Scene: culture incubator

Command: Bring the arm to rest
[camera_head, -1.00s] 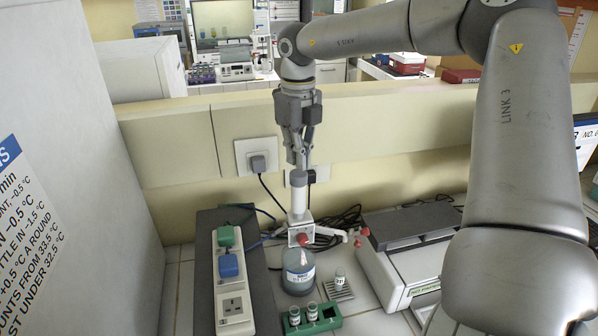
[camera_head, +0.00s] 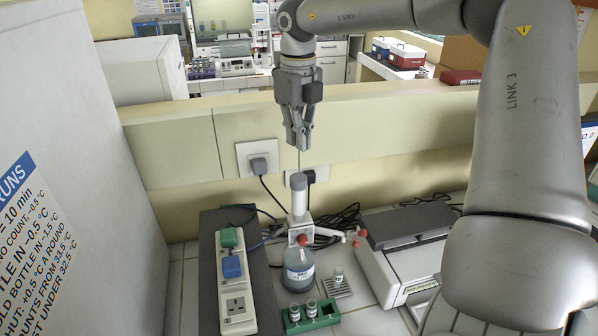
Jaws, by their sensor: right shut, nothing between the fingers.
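My right gripper (camera_head: 301,143) hangs pointing down in the middle of the head view, shut and empty. It is above the bottle-top dispenser (camera_head: 300,205), with a small gap to its grey cap. The dispenser stands upright on a clear bottle (camera_head: 298,271) with a blue-grey lower part on the white tiled bench. My right arm reaches in from the right and arches over the bench. My left gripper does not show.
A green rack (camera_head: 311,317) with vials stands before the bottle, and another vial sits on a small grey rack (camera_head: 337,285). A power strip (camera_head: 233,285) lies left, a white-and-grey device (camera_head: 405,250) right. A large grey cabinet (camera_head: 85,150) fills the left; a low wall (camera_head: 400,128) runs behind.

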